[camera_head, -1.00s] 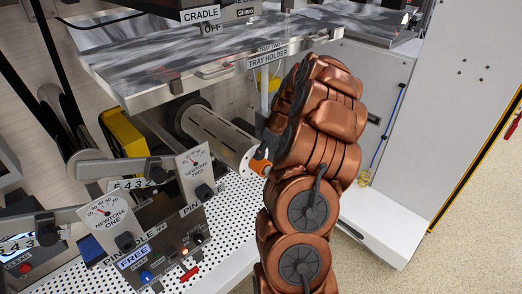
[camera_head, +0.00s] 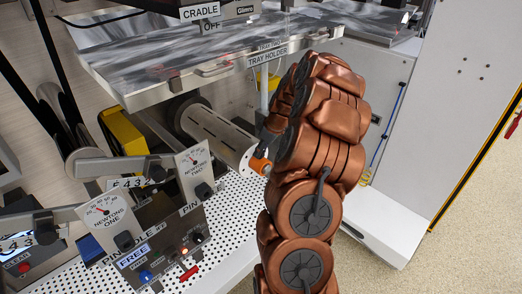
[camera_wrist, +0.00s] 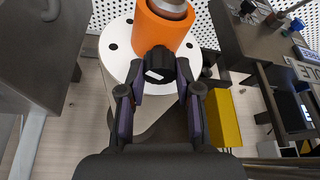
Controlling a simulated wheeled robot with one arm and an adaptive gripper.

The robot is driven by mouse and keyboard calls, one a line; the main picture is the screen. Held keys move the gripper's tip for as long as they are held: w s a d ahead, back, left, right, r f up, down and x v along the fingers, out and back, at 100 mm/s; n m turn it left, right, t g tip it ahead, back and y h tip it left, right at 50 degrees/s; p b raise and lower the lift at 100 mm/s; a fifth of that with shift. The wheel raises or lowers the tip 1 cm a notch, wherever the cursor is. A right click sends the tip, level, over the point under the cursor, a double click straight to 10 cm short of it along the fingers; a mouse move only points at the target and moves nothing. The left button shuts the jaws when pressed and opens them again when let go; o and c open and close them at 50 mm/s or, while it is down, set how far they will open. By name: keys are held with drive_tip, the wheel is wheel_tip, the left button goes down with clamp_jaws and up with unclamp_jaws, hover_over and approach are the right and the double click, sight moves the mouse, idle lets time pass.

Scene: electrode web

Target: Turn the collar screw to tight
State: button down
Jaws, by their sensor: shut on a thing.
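The collar screw (camera_wrist: 160,66) is a black knob with a white mark on its face, on the side of an orange collar (camera_wrist: 160,28). The collar sits around a metal shaft at the white end disc of a roller (camera_wrist: 120,55). My gripper (camera_wrist: 160,80) has its two fingers closed in on either side of the knob and is shut on it. In the head view the orange collar (camera_head: 260,166) shows at the end of the grey roller (camera_head: 215,135); my copper arm hides the screw and most of the gripper.
The tray holder shelf (camera_head: 170,65) juts out above the roller. Two Newton dials (camera_head: 108,212) and a control box (camera_head: 165,250) stand at the lower left. A perforated white deck (camera_head: 235,205) lies below. Open floor (camera_head: 470,200) is at the right.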

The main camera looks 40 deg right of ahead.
drive_tip(key=m+h, duration=0.2)
drive_tip(key=m, duration=0.3)
drive_tip(key=shift+a, duration=0.15)
drive_tip(key=shift+m+g+h, duration=0.3)
drive_tip(key=shift+m+h, duration=0.5)
drive_tip(key=shift+m, duration=1.5)
drive_tip(key=c, duration=1.1)
unclamp_jaws()
drive_tip(key=shift+o, duration=0.2)
drive_tip(key=shift+r, duration=0.1)
drive_tip(key=v, duration=1.2)
